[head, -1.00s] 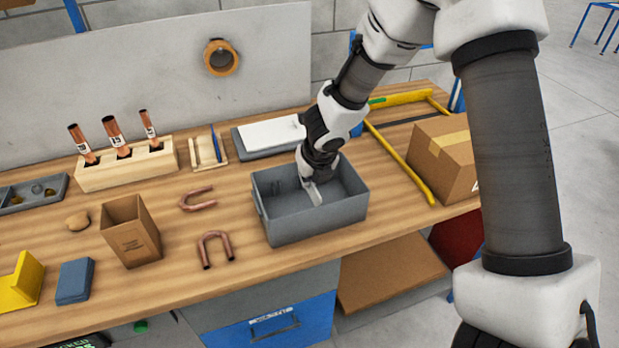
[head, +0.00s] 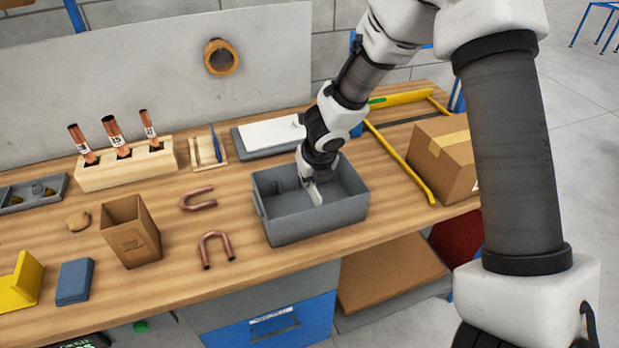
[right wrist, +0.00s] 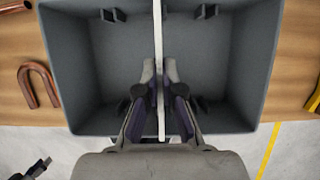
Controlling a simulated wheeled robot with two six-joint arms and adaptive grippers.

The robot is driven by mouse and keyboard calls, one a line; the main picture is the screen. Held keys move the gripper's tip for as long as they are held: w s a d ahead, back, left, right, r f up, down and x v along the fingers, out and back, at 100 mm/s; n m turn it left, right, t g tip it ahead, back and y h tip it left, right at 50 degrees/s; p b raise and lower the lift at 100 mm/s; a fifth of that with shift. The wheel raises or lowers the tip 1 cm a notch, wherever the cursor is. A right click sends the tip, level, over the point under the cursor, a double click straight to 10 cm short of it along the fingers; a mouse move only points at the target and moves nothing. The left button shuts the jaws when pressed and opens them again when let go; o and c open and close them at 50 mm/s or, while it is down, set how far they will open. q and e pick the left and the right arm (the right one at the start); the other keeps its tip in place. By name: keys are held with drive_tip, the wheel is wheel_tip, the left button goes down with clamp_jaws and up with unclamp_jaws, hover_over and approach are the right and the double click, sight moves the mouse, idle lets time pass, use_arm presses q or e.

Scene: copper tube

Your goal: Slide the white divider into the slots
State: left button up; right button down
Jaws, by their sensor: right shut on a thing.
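The white divider (right wrist: 158,25) stands on edge inside the grey bin and shows as a thin strip across its middle in the right wrist view. My right gripper (right wrist: 160,75) is shut on the divider, one finger on each side, inside the bin. In the head view, part of the divider (head: 314,193) shows below my right gripper (head: 313,178). The grey bin (head: 315,224) stands on the bench. Small dark slot pieces (right wrist: 205,12) show at its far wall, on both sides of the divider. Whether the divider's ends sit in slots I cannot tell. My left gripper is not in view.
Two bent copper tubes (head: 217,249) lie left of the bin, near a brown carton (head: 131,231). A white-topped slab (head: 270,133) lies behind the bin.

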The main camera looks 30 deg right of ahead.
sight(314, 186)
drive_tip(key=shift+f+b, duration=3)
drive_tip(key=shift+f, duration=0.1)
drive_tip(key=c, duration=1.2)
unclamp_jaws()
drive_tip(key=shift+r, duration=0.1)
drive_tip(key=shift+c, duration=0.2)
drive_tip(key=shift+r, duration=0.1)
drive_tip(key=v, duration=1.1)
drive_tip(key=shift+s+a+r, duration=0.1)
drive_tip(key=shift+s+r, duration=0.15)
drive_tip(key=shift+r, duration=0.05)
